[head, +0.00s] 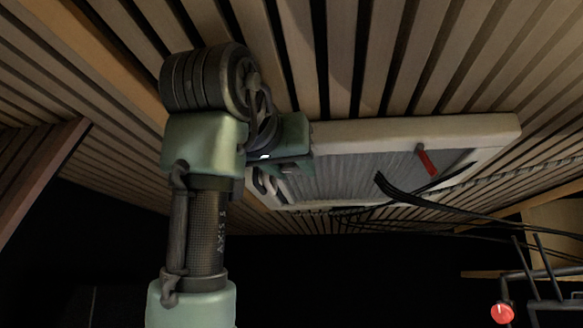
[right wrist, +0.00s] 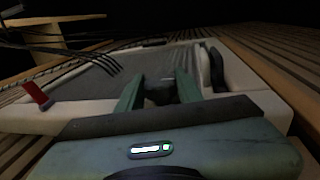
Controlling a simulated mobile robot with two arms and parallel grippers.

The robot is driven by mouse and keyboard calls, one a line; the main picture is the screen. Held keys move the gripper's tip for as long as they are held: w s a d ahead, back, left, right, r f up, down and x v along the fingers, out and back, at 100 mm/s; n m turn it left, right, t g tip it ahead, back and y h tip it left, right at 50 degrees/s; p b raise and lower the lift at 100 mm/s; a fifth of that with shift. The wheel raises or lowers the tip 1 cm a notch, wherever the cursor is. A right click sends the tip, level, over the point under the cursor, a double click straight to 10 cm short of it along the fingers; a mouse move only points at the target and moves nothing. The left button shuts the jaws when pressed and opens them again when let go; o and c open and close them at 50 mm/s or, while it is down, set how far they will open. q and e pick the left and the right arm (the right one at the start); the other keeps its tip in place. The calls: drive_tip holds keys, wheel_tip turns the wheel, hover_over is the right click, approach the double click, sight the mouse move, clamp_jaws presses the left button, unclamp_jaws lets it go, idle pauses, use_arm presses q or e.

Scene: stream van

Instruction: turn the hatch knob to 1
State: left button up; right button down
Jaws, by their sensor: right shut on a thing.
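The hatch is a pale frame (head: 420,129) around a grey ribbed screen (head: 335,178), set in the slatted ceiling. My left gripper is not in view.
A red lever (head: 427,162) sits on the hatch's far side and also shows in the right wrist view (right wrist: 38,97). Black cables (head: 430,202) hang across the hatch to the right. A red round thing (head: 502,313) is at the lower right. Wooden slats surround the hatch.

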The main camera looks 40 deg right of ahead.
drive_tip(key=n+t+y+b, duration=0.1)
drive_tip(key=n+t+y, duration=0.1)
drive_tip(key=t, duration=0.1)
drive_tip(key=shift+s+f+n+b, duration=0.1)
drive_tip(key=shift+n+b, duration=0.2)
drive_tip(key=shift+b, duration=0.1)
drive_tip(key=n+t+y+b, duration=0.1)
drive_tip(key=n+t+y, duration=0.1)
drive_tip(key=t+y, duration=0.1)
drive_tip(key=shift+d+n, duration=0.1)
drive_tip(key=shift+n, duration=0.3)
drive_tip(key=n+t+y, duration=0.1)
drive_tip(key=y, duration=0.1)
drive_tip(key=n+t+y+b, duration=0.1)
drive_tip(key=n+y, duration=0.1)
drive_tip(key=y, duration=0.1)
drive_tip(key=shift+d+t+b, duration=0.1)
drive_tip(key=shift+t+b, duration=0.2)
drive_tip(key=shift+n+t+y+b, duration=0.3)
drive_tip(key=shift+n+t+y, duration=0.2)
drive_tip(key=shift+n+y, duration=1.3)
drive_tip(key=shift+y, duration=0.5)
drive_tip(key=c, duration=1.1)
unclamp_jaws()
drive_tip(key=shift+o, duration=0.8)
drive_tip(key=shift+w, duration=0.3)
drive_tip(key=shift+s, duration=0.1)
